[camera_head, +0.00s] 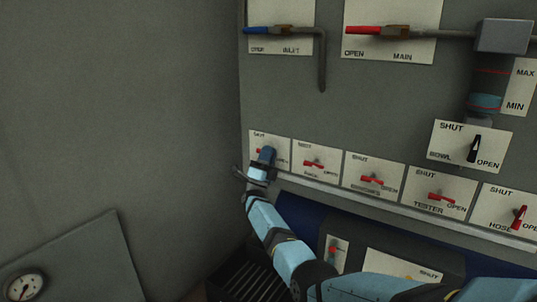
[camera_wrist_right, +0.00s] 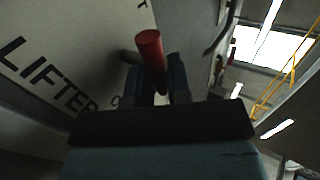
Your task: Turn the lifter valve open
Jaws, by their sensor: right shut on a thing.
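The lifter valve's red handle (camera_wrist_right: 151,52) shows in the right wrist view between the fingers of my right gripper (camera_wrist_right: 160,82), beside the LIFTER label (camera_wrist_right: 48,76). The gripper is shut on the handle, and the handle's end sticks out past the fingers. In the head view, my right gripper (camera_head: 265,156) is at the leftmost plate (camera_head: 257,138) of the lower row and hides most of the valve there. The handle's exact angle against the SHUT and OPEN marks cannot be told. My left gripper is not in view.
More red-handled valves stand in a row to the right, the nearest at the second plate (camera_head: 313,163). A black-handled bowl valve (camera_head: 474,149) sits above the row. Blue inlet (camera_head: 270,30) and red main (camera_head: 365,30) levers are higher up. A gauge (camera_head: 25,287) is at lower left.

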